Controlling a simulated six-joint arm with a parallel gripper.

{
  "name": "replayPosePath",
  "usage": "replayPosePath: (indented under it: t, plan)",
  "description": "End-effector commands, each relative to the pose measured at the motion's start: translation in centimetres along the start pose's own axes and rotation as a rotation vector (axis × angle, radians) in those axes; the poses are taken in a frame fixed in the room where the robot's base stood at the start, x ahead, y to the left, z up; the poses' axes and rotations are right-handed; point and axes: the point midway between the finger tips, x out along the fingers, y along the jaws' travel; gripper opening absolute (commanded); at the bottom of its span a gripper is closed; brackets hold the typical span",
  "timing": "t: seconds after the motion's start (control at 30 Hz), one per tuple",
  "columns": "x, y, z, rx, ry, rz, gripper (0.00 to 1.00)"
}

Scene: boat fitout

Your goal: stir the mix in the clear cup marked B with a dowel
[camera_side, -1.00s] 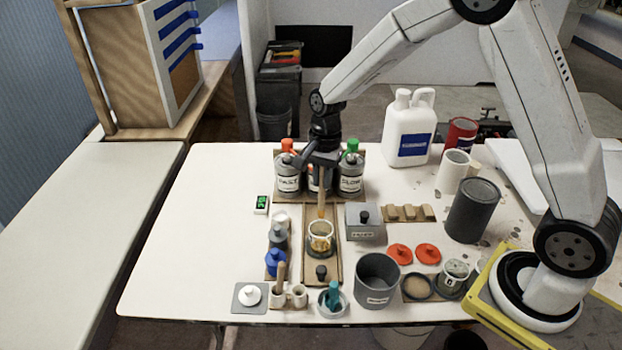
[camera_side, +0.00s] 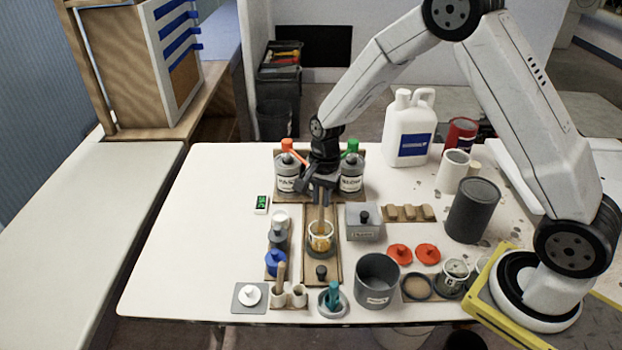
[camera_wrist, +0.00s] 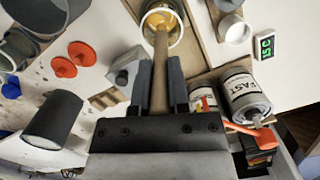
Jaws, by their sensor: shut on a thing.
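My gripper (camera_side: 322,186) is shut on a wooden dowel (camera_side: 321,213), which points down. The clear cup (camera_side: 320,232) stands on a wooden board below, with amber mix in it; its mark cannot be read. The dowel's lower end is inside the cup's outline in the side view. In the wrist view the dowel (camera_wrist: 160,70) runs from between the fingers (camera_wrist: 160,88) to the cup (camera_wrist: 161,24), its far end over or in the amber mix. I cannot tell how deep it reaches.
Cans marked FAST (camera_side: 287,178) and SLOW (camera_side: 352,178) stand behind the cup. A grey lidded box (camera_side: 365,226) is right of it, a dark grey bucket (camera_side: 377,281) front right. The table's left side is clear.

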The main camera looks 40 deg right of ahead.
Motion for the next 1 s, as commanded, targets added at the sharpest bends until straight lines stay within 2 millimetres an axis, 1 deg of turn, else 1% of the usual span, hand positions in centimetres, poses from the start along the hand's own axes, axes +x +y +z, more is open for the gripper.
replayPosePath:
  t: [0.7,1.0]
  plan:
    - [4.0,0.0,-0.5,0.000,0.000,-0.001,0.00]
    - [4.9,0.0,-0.6,0.000,0.000,0.000,0.00]
